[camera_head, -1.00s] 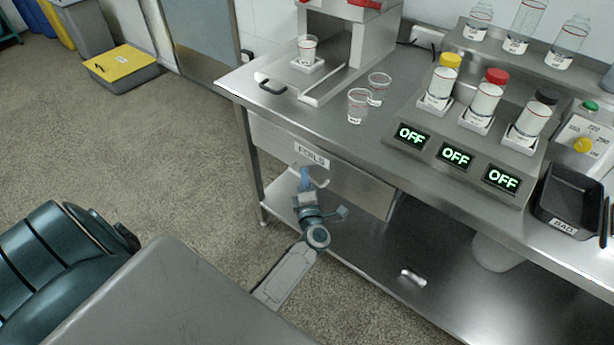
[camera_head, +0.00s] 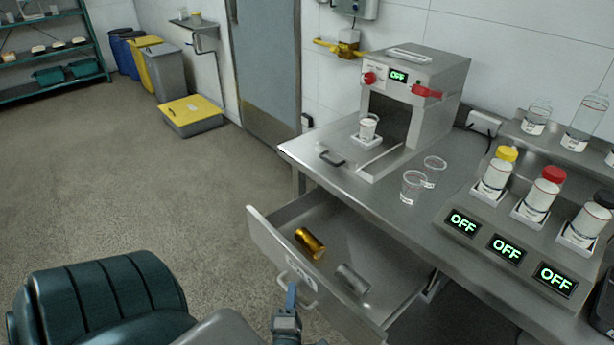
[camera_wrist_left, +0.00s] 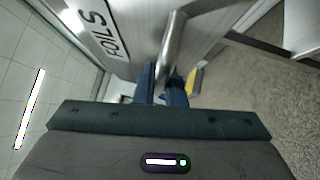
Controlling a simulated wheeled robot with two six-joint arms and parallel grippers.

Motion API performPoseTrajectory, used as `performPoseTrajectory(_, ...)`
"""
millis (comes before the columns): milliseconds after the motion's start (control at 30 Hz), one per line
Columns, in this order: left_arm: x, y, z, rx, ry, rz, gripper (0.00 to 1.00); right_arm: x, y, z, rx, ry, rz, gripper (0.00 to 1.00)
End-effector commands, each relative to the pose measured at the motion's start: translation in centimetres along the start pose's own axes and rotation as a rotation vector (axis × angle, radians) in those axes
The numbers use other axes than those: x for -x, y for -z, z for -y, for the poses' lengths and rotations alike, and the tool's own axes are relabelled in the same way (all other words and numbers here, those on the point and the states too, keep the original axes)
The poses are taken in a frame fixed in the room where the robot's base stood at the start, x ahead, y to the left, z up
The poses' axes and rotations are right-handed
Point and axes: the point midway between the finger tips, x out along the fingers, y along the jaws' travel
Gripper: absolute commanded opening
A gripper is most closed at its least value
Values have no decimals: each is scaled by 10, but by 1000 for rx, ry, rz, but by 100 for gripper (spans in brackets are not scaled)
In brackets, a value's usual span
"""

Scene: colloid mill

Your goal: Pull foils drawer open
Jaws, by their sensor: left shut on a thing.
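The foils drawer (camera_head: 352,300) stands pulled out from under the steel bench in the head view. A gold foil roll (camera_head: 310,243) and a silver foil roll (camera_head: 352,279) lie inside it. My left gripper (camera_head: 291,298) is at the drawer's front, shut on the drawer handle (camera_head: 309,300). In the left wrist view the handle (camera_wrist_left: 174,42) runs between the fingers of my left gripper (camera_wrist_left: 163,84), with the FOILS label (camera_wrist_left: 104,34) beside it. My right gripper is not in view.
The bench top (camera_head: 350,190) carries a sealing machine (camera_head: 418,85), two clear cups (camera_head: 412,187) and several capped bottles over displays reading OFF. A yellow-lidded box (camera_head: 192,112) sits on the floor. Floor left of the drawer is clear.

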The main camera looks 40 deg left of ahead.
Motion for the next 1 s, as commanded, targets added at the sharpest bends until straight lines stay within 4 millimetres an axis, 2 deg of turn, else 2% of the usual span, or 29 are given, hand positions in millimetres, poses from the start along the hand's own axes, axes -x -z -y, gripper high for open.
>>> performPoseTrajectory(200, 12, 11, -2, 0, 2, 0, 0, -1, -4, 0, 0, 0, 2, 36)
performPoseTrajectory(633, 13, 13, -2, 0, 2, 0, 0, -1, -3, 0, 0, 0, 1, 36)
performPoseTrajectory(667, 13, 13, -2, 0, 2, 0, 16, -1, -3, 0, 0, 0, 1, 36)
performPoseTrajectory(700, 13, 13, -2, 0, 2, 0, 19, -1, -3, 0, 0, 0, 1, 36)
performPoseTrajectory(1000, 14, 13, -2, 0, 1, 0, 19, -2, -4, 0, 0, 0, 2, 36)
